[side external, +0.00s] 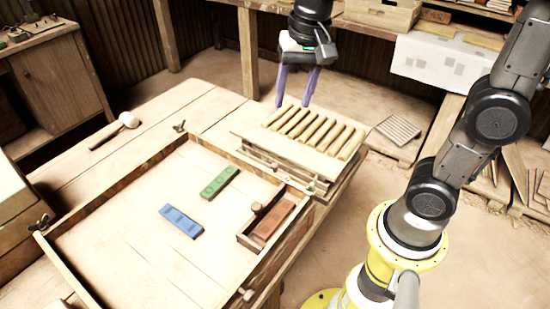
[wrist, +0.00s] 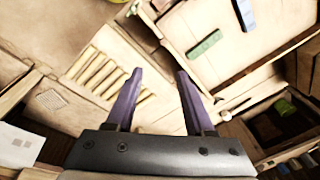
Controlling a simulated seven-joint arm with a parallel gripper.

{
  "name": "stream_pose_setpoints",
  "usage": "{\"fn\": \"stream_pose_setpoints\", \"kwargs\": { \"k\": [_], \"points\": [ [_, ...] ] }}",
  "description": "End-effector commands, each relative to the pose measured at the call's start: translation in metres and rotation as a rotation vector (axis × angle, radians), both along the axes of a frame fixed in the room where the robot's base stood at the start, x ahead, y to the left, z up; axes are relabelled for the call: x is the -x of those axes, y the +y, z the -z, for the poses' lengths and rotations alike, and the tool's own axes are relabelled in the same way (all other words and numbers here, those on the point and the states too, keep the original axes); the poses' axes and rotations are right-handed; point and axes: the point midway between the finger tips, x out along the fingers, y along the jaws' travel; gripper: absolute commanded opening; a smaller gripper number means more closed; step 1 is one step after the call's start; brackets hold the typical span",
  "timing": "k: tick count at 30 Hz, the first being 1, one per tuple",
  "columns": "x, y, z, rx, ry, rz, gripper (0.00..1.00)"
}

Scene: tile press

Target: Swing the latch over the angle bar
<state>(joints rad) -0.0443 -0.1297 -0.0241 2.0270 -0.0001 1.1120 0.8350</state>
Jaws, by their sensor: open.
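My gripper (side external: 292,106) is open and empty, its two purple fingers pointing down above the far left edge of the slatted wooden press (side external: 345,148). In the wrist view the open fingers (wrist: 159,72) also have nothing between them, and the slatted press (wrist: 92,66) lies to their left. A thin metal bar (side external: 272,164) runs along the press's near side and may be the angle bar.
A shallow wooden tray (side external: 130,262) holds a green block (side external: 220,182) and a blue block (side external: 181,221). A small box (side external: 247,241) with a reddish-brown block (side external: 272,219) sits at its right corner. A mallet (side external: 128,120) lies on the table left of the press.

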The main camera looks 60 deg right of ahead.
Motion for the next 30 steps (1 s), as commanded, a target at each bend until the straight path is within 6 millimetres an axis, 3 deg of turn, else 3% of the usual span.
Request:
{"fn": "stream_pose_setpoints", "kwargs": {
  "k": [3,7,17,30],
  "points": [
    [-0.025,0.005,0.020,0.001,0.076,0.012,0.54],
    [-0.038,0.008,0.038,0.005,0.128,0.003,0.54],
    [-0.038,0.009,0.070,0.008,0.162,-0.004,0.54],
    [-0.037,0.009,0.154,0.008,0.163,-0.005,0.54]
  ]
}}
